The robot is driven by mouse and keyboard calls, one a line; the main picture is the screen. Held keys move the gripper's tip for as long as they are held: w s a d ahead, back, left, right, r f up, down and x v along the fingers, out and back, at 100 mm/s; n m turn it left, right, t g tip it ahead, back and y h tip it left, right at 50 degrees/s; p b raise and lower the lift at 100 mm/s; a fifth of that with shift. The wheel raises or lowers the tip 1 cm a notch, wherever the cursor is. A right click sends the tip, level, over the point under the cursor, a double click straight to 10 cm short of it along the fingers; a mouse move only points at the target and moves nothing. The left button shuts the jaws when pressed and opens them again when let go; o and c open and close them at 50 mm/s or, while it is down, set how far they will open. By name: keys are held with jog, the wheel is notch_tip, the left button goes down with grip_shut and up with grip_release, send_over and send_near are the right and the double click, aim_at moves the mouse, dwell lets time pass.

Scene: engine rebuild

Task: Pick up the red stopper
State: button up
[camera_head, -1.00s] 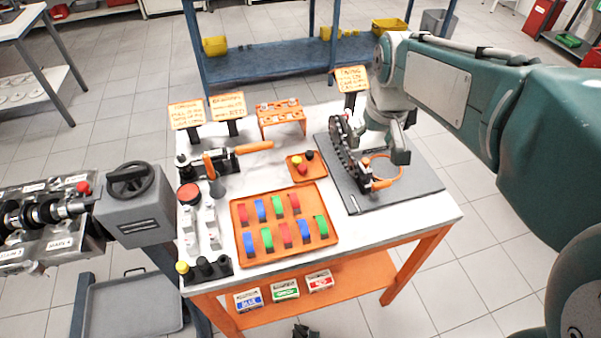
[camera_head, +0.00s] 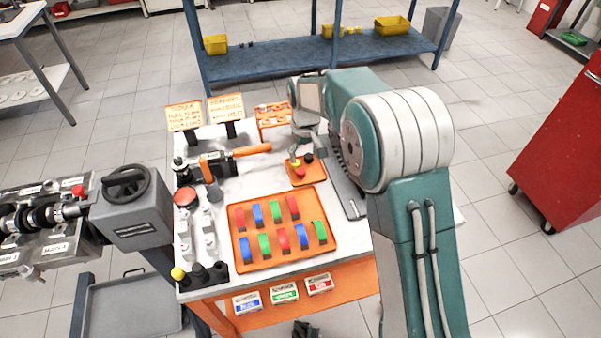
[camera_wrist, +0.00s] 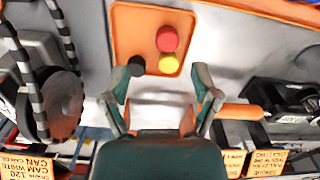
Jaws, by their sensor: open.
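The red stopper (camera_head: 300,173) sits on a small orange tray (camera_head: 312,180) in the head view, beside a yellow stopper (camera_head: 295,163) and a black stopper (camera_head: 308,158). In the wrist view the red stopper (camera_wrist: 167,39) is furthest from my gripper, with the yellow stopper (camera_wrist: 169,64) touching or nearly touching it and the black stopper (camera_wrist: 137,65) at its left. My gripper (camera_wrist: 164,82) is open and empty, its fingertips spread just short of the tray's edge. In the head view it is above the tray's back side, partly hidden by my arm.
A larger orange tray (camera_head: 284,262) holds several red, blue and green pieces. An orange-handled tool (camera_head: 250,150) lies left of the small tray. An orange rack (camera_head: 268,118) stands behind.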

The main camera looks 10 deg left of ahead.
aim_at(301, 170)
jog(key=shift+d+f, duration=0.1)
jog(key=shift+f, duration=0.65)
jog(key=f, duration=0.2)
jog(key=a+f, duration=0.1)
jog(key=f, duration=0.1)
jog(key=shift+s+a+f, duration=0.15)
jog(key=shift+a, duration=0.05)
jog(key=shift+f, duration=0.5)
jog(key=shift+d+r, duration=0.1)
jog(key=shift+d, duration=0.1)
jog(key=shift+c, duration=0.9)
jog(key=c, duration=0.7)
